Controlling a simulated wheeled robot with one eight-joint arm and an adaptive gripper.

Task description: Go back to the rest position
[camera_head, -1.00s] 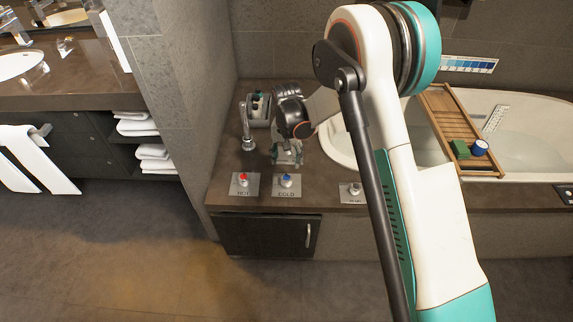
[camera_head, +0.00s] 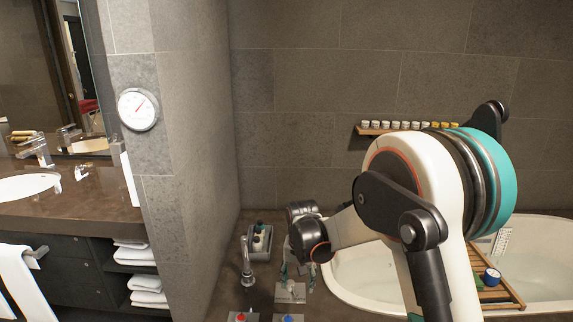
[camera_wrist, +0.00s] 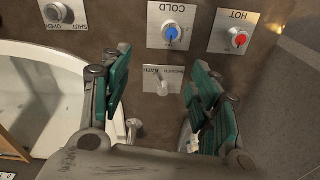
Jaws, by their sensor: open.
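My gripper (camera_head: 298,278) is over the bath deck by the tub, with its wrist partly hiding it in the head view. In the wrist view my gripper (camera_wrist: 160,95) is open, its green-padded fingers spread wide with nothing between them. A small lever plate marked for bath and shower (camera_wrist: 162,84) lies below and between the fingers. Beyond it are the cold knob (camera_wrist: 172,34), with a blue cap, and the hot knob (camera_wrist: 237,38), with a red cap. The drain knob (camera_wrist: 55,13) is at the upper left.
A faucet (camera_head: 247,262) and a grey caddy (camera_head: 257,240) stand left of my wrist. The bathtub (camera_head: 350,285) is to the right, with a wooden tray (camera_head: 515,295) across it. A shelf of small jars (camera_head: 370,131) and a round dial (camera_head: 138,109) are on the walls.

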